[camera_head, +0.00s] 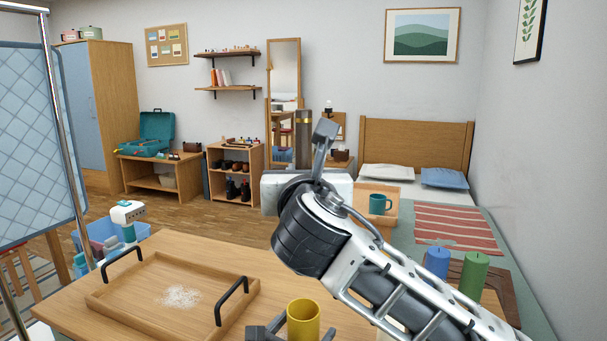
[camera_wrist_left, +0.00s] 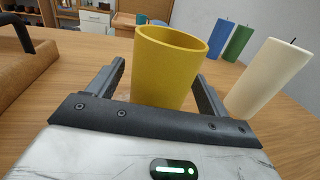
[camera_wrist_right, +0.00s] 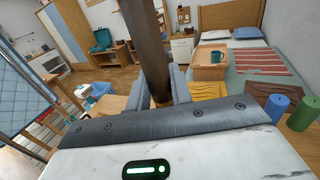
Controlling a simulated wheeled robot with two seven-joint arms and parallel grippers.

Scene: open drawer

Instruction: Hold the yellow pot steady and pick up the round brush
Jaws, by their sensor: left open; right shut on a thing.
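The yellow pot (camera_head: 303,320) stands upright on the wooden table at the bottom of the head view. My left gripper (camera_wrist_left: 162,85) is open, with one finger on each side of the yellow pot (camera_wrist_left: 168,68); the fingers look apart from its wall. My right gripper (camera_wrist_right: 162,95) is shut on a brown, stick-like thing that appears to be the round brush (camera_wrist_right: 147,45). The brush rises past the fingers, and its top is cut off by the picture edge. In the head view, a brown cylinder (camera_head: 303,130), likely the brush, shows above my right gripper's white body.
A wooden tray (camera_head: 150,290) with black handles and white powder lies left of the pot. A blue candle (camera_head: 437,263) and a green candle (camera_head: 474,275) stand at the right. A cream candle (camera_wrist_left: 270,77) stands close beside my left gripper's right finger.

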